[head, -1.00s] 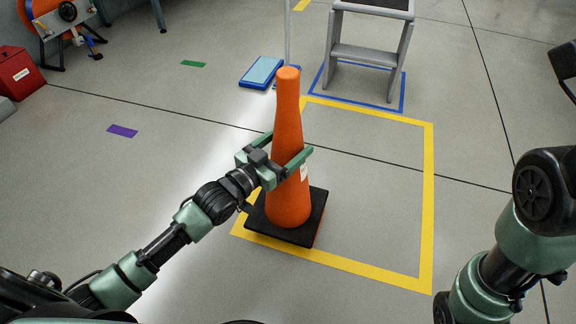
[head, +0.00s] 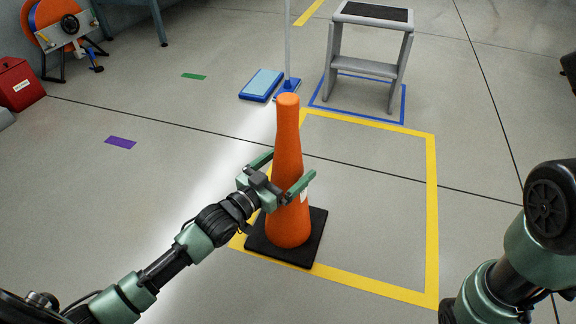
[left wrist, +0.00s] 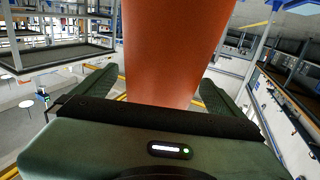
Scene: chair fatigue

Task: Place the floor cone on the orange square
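The floor cone (head: 289,140) is orange with a black square base (head: 312,245) and stands upright. The left gripper (head: 294,163) has one finger on each side of its body and looks shut on it. In the left wrist view the cone (left wrist: 172,50) rises between the fingers, with contact hard to see. The base overlaps the near left corner of a yellow-orange taped square (head: 431,220); I cannot tell whether it touches the floor. No other orange square shows. My right arm is at the right edge, its gripper out of view.
A grey step stool (head: 365,68) stands in a blue taped square (head: 404,106) at the back. Left of it are a blue mat (head: 261,83) and a thin pole (head: 288,45). A red box (head: 18,85) and an orange reel (head: 48,22) stand far left. The taped square's interior is mostly clear.

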